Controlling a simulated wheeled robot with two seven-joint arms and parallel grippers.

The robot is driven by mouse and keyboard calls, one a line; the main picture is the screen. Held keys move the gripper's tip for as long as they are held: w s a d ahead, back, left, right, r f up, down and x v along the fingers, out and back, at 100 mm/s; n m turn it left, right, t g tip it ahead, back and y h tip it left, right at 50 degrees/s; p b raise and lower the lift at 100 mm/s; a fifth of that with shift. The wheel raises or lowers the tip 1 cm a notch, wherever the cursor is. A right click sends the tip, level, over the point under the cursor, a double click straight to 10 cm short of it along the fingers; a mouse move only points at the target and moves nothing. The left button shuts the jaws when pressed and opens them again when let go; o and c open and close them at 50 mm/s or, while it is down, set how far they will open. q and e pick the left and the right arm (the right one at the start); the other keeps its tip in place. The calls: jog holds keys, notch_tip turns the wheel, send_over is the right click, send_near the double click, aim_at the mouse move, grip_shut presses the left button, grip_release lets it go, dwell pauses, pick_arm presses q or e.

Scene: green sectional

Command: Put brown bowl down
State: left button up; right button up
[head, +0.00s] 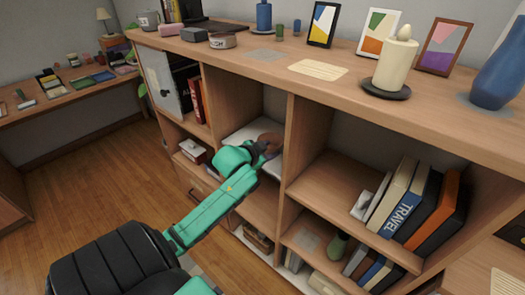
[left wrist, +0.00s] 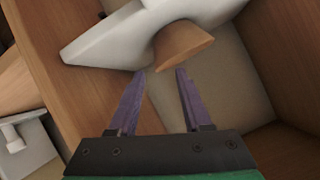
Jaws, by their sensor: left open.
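The brown bowl (head: 271,138) rests on a white slab-like object (head: 244,133) inside the upper middle compartment of the shelf unit. In the left wrist view, the bowl (left wrist: 184,44) appears just beyond the fingertips, against the white object (left wrist: 130,32). My left gripper (head: 264,150) reaches into that compartment beside the bowl and partly hides it. In the left wrist view, its two purple fingers (left wrist: 161,74) are spread apart with nothing between them. Whether a fingertip touches the bowl is unclear. My right gripper does not show.
Wooden dividers (head: 288,150) and the shelf top (head: 240,55) surround the compartment. A candle (head: 394,66), picture frames and a blue vase (head: 497,75) stand on top. Books (head: 410,205) fill part of the right compartment. Wooden floor (head: 100,180) lies open at left.

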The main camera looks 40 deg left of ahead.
pick_arm(q)
jog(key=v, duration=0.6)
